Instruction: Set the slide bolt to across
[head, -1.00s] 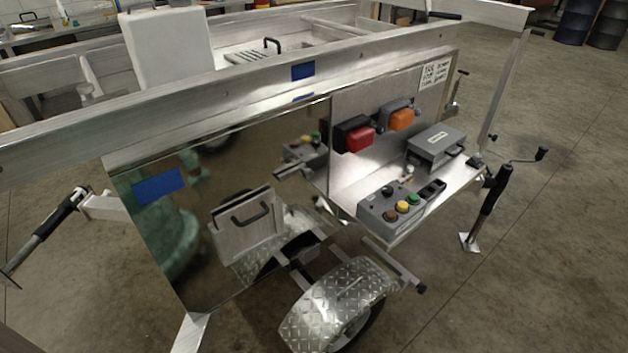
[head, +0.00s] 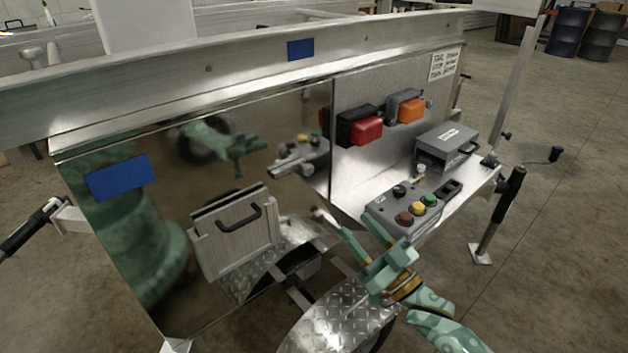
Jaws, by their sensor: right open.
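A short silver bar (head: 290,168), which looks like the slide bolt, sits at the right side of the mirror-like panel (head: 150,220). It is small, and I cannot tell how far its rod reaches across. My right gripper (head: 344,217), green with brass-coloured parts, is in front of the trailer, below and right of that bar. Its fingers are spread apart, pointing up and left, with nothing between them. It appears apart from the bar. My left gripper is not directly in view; a green hand shows only as a reflection in the panel.
A control box (head: 398,213) with coloured buttons and a grey case (head: 446,146) stand on the shelf. A tread-plate fender (head: 320,318) lies below my right gripper.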

